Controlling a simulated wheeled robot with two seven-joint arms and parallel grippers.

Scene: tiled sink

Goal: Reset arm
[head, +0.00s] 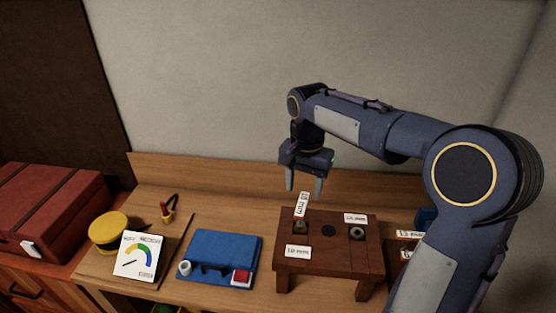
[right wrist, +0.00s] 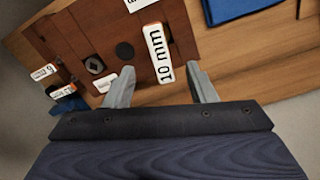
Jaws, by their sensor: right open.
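My right gripper (head: 304,182) hangs above the back of a small brown wooden stand (head: 327,258), with its fingers pointing down. Its two fingers are apart with nothing between them; the right wrist view also shows the open fingers (right wrist: 160,88). A white "10 mm" tag (head: 302,204) stands up on the stand just below the fingers; it also shows in the right wrist view (right wrist: 158,52). The stand's top has a dark round spot and a metal nut-like piece (head: 357,233). My left gripper is not in view.
A blue tray (head: 225,250) with small parts lies left of the stand. Farther left are a gauge card (head: 140,256), a yellow round thing (head: 108,228) and a red chest (head: 50,205). More labelled items sit at right, partly behind my arm. The wall stands behind.

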